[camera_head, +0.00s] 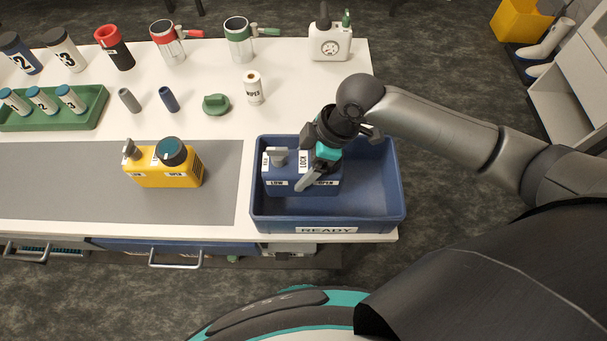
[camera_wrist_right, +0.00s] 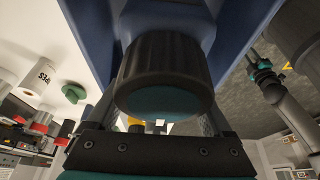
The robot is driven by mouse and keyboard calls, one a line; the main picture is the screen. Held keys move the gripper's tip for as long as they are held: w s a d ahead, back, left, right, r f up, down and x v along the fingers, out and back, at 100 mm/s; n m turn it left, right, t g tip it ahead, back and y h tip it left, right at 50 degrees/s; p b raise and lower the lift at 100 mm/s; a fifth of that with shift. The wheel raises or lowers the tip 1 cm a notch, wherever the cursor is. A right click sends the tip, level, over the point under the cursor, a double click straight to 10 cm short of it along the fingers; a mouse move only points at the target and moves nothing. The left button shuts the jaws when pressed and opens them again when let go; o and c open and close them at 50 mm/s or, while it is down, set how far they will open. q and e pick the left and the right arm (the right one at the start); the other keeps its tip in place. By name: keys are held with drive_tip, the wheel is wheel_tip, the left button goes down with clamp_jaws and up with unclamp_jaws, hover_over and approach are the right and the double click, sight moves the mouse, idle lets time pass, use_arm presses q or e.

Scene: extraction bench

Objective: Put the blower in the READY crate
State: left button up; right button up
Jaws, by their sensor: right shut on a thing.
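The blower seems to be the blue box-shaped unit (camera_head: 285,188) with LOW, OPEN and LOCK labels, sitting upright inside the left part of the blue READY crate (camera_head: 389,212). My right gripper (camera_head: 322,160) comes down over its right part. In the right wrist view the jaws (camera_wrist_right: 160,125) are shut around a dark ribbed round cap (camera_wrist_right: 165,75) on the unit. The hand hides part of the unit's top and whether its base rests on the crate floor. A grey and teal arm, apparently my left one, shows in the right wrist view, its gripper (camera_wrist_right: 262,72) small and unclear.
A similar yellow unit (camera_head: 170,174) stands on the grey mat (camera_head: 90,205). A green lid-like piece (camera_head: 216,103), wipes roll (camera_head: 254,88) and white gauge canister (camera_head: 329,42) are behind. The crate's right half is empty, near the table's right edge.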

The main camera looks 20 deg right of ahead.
drive_tip(key=shift+f, duration=0.65)
drive_tip(key=shift+f+b, duration=0.5)
drive_tip(key=shift+f, duration=1.05)
drive_tip(key=shift+f, duration=0.2)
drive_tip(key=o, duration=1.6)
drive_tip(key=shift+c, duration=0.2)
drive_tip(key=shift+r, duration=0.1)
drive_tip(key=p+v, duration=0.2)
drive_tip(key=v, duration=1)
drive_tip(key=shift+p, duration=0.3)
